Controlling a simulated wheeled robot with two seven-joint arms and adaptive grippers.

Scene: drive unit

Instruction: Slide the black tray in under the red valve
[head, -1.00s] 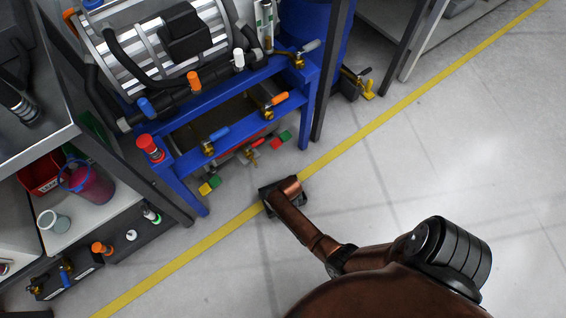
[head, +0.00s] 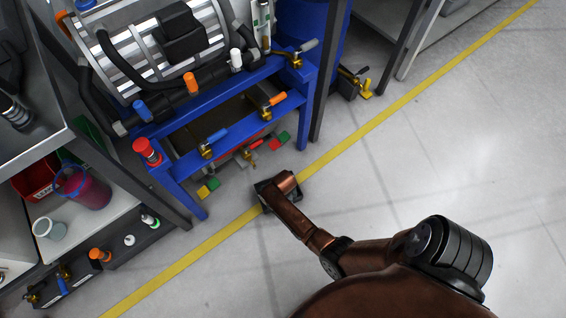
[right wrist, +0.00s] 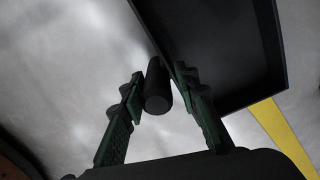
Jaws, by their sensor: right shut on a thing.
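The black tray shows in the right wrist view (right wrist: 225,45) at the upper right, with its raised rim. In the head view, a small dark part of the tray (head: 263,188) shows by the yellow line, mostly hidden under my right wrist. My right gripper (right wrist: 158,82) is shut on the tray's dark round handle (right wrist: 157,92), between its green-black fingers. The tray is outside the frame. My left gripper is not in view.
The blue frame (head: 225,115) carries a silver drum (head: 150,45) and several coloured valves. Coloured tabs (head: 208,187) show low at its front. A grey shelf (head: 110,200) with containers stands at the left. The floor to the right is clear beyond the yellow line (head: 400,105).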

